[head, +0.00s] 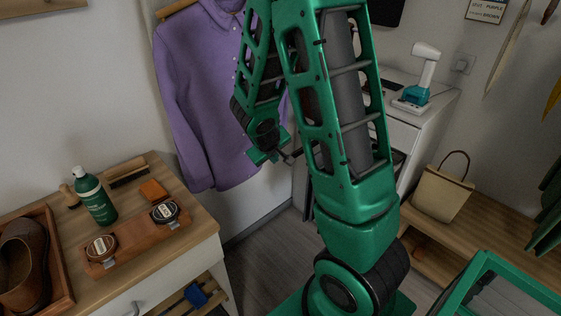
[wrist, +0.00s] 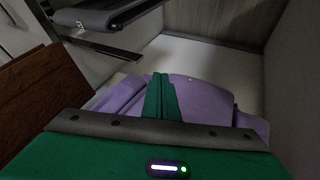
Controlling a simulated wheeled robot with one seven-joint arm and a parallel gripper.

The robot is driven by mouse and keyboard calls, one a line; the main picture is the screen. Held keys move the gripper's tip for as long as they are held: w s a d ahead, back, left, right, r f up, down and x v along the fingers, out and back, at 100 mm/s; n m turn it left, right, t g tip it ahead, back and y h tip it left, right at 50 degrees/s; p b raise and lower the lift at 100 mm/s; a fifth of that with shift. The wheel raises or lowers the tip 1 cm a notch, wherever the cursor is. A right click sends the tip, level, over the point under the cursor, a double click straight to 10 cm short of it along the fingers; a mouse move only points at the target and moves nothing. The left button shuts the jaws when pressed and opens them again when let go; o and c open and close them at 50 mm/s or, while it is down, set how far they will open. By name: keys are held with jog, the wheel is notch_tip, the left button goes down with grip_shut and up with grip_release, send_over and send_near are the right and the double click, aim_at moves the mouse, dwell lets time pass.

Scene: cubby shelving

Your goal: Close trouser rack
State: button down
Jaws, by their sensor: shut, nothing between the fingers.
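My gripper (wrist: 160,95) is shut and empty in the wrist view, its two green fingers together. In the head view my gripper (head: 288,158) shows beside the purple shirt, partly behind my own arm. Dark cloth draped over bars, which looks like the trouser rack (wrist: 105,15), is at the upper left of the wrist view. The fingertips are apart from it in that picture, lower and to the right. In the head view my arm hides most of the area where the rack seems to be, and how far out it is cannot be told.
A purple shirt (head: 205,95) hangs close behind my gripper. A wooden-topped cabinet (head: 190,235) with a green bottle (head: 95,197) and tins stands at left. A white cabinet (head: 405,135) and a bench with a beige bag (head: 440,192) stand at right. Some floor (head: 262,250) is clear.

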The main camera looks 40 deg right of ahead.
jog(key=w+d+f, duration=0.4)
jog(key=d+f, duration=0.4)
jog(key=shift+w+d, duration=0.15)
jog(key=shift+w, duration=0.1)
dwell(0.6)
